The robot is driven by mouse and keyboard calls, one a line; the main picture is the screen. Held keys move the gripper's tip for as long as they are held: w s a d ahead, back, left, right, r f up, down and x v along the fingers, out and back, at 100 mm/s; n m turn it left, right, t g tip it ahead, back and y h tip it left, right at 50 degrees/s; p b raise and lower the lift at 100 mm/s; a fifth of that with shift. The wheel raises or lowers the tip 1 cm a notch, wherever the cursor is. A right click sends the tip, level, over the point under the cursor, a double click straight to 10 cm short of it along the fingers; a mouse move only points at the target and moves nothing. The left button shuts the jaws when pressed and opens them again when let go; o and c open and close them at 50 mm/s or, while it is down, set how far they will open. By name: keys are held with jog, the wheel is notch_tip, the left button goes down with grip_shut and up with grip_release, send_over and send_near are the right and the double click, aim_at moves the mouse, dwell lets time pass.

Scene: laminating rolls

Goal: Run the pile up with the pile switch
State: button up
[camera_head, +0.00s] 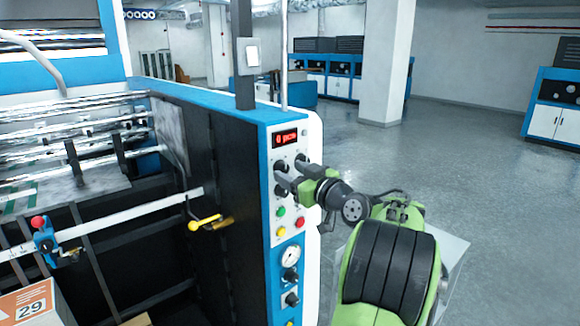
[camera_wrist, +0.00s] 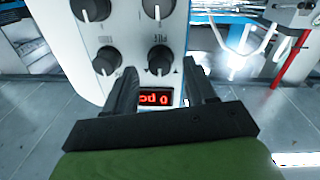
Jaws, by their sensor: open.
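The control panel (camera_head: 284,237) is on the end of the blue and black machine. In the wrist view, upside down, black knobs with white pointer lines stand in two rows. One knob (camera_wrist: 161,61) sits between the finger lines, another knob (camera_wrist: 106,61) left of it. A small label (camera_wrist: 160,39) beside them may read "PILE"; I cannot tell which knob it marks. My gripper (camera_wrist: 161,72) is open and empty, its fingers pointing at the panel on both sides of the near knob; contact is unclear. In the head view my gripper (camera_head: 289,177) partly hides the knobs.
A red display (camera_head: 285,138) reads about "0 pcs". Below my gripper are a green button (camera_head: 282,211), a red button (camera_head: 299,223), a yellow button (camera_head: 281,231) and a gauge (camera_head: 291,254). A yellow-handled lever (camera_head: 204,223) juts out at left. The floor at right is open.

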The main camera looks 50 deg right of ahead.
jog(key=shift+w+d, duration=0.2)
jog(key=shift+w, duration=0.4)
grip_shut()
